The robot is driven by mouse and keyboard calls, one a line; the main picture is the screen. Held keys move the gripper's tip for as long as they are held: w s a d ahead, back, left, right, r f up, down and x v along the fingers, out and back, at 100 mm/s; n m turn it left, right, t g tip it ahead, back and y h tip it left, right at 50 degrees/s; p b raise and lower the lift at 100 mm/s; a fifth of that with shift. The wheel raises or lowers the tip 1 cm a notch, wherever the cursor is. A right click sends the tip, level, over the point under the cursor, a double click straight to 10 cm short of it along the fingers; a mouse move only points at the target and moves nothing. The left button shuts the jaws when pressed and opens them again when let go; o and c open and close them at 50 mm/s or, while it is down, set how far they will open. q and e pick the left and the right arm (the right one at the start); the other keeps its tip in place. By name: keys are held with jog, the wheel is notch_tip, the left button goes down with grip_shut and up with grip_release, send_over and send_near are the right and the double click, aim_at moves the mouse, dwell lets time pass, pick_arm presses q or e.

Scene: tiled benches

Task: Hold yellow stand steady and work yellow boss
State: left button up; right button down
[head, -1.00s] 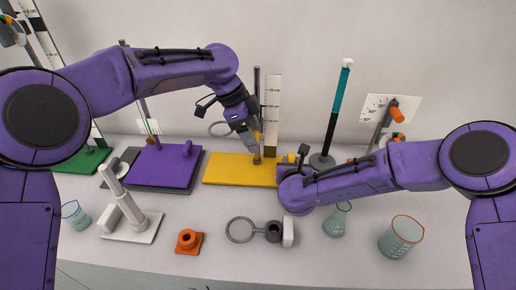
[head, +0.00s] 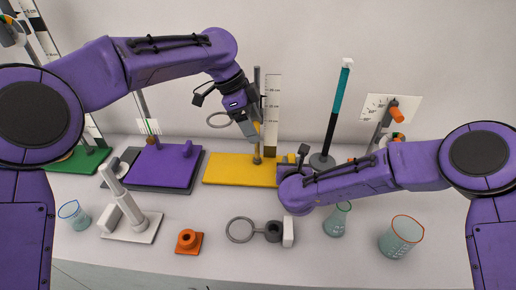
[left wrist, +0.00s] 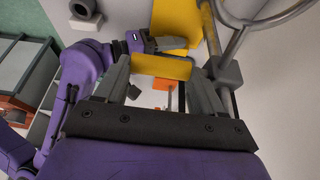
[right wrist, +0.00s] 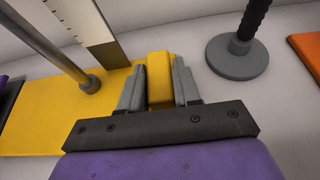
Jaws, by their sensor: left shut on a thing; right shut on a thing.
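The yellow stand (head: 230,170) is a flat yellow base with an upright grey rod, a ring and a white ruler. Its base also shows in the right wrist view (right wrist: 45,125). My right gripper (head: 284,160) is shut on a raised yellow block (right wrist: 159,80) at the right end of the base. My left gripper (head: 255,132) is beside the rod, above the base, and is shut on the yellow boss (left wrist: 161,67), which spans between its fingers. The boss is mostly hidden by the fingers in the head view.
A purple stand (head: 165,168) is left of the yellow one. A dark round base with a teal-topped rod (head: 341,90) stands close behind my right gripper. An orange piece (head: 188,241), a loose ring clamp (head: 240,230), a flask (head: 337,222) and a beaker (head: 400,238) are in front.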

pick_arm(q)
jog(key=shift+r, duration=1)
pick_arm(e)
jog(key=shift+f, duration=0.1)
pick_arm(q)
jog(key=o, duration=1.2)
jog(key=shift+o, duration=0.2)
pick_arm(e)
jog(key=shift+s, duration=0.1)
pick_arm(q)
jog(key=d+v, duration=0.1)
jog(key=v, duration=1.4)
jog(key=shift+s+r, duration=0.1)
jog(key=shift+r, duration=0.05)
pick_arm(e)
jog(key=c, duration=0.7)
grip_release()
